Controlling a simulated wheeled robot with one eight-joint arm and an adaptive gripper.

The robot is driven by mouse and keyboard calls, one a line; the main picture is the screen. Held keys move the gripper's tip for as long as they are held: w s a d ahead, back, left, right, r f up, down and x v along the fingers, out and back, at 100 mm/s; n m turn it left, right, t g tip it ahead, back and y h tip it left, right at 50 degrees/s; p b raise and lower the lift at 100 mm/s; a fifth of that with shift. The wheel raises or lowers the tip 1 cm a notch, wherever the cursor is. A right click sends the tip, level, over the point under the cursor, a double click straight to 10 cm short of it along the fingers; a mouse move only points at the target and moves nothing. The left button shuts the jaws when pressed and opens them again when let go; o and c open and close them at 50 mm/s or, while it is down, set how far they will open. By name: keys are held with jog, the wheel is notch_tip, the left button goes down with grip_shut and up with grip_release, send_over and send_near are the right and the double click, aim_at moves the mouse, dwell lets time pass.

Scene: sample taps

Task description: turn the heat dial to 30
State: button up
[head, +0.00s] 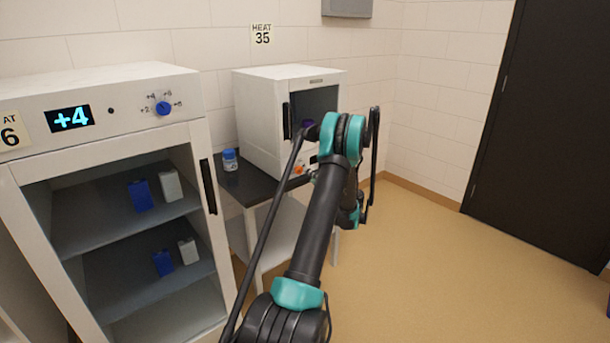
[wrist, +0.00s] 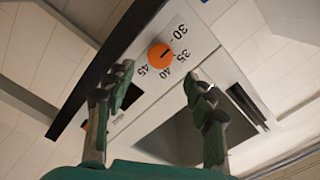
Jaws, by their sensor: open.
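The heat dial is a round orange knob (wrist: 160,55) on the white panel of the small cabinet (head: 265,120). It also shows in the head view (head: 299,170), partly behind my arm. In the wrist view the printed numbers 30, 35, 40 and 45 curve around one side of the dial. Its pointer is too small to read surely. My gripper (wrist: 160,80) is open, its two fingers apart and nothing between them. The dial appears just beyond the fingertips, between their lines; contact is not seen. In the head view my arm hides most of the gripper.
A wall sign (head: 262,35) reads HEAT 35. A larger cabinet (head: 120,85) at left has a blue dial and a +4 display.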

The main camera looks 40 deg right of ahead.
jog(key=shift+s+d, duration=0.2)
jog(key=shift+s, duration=2)
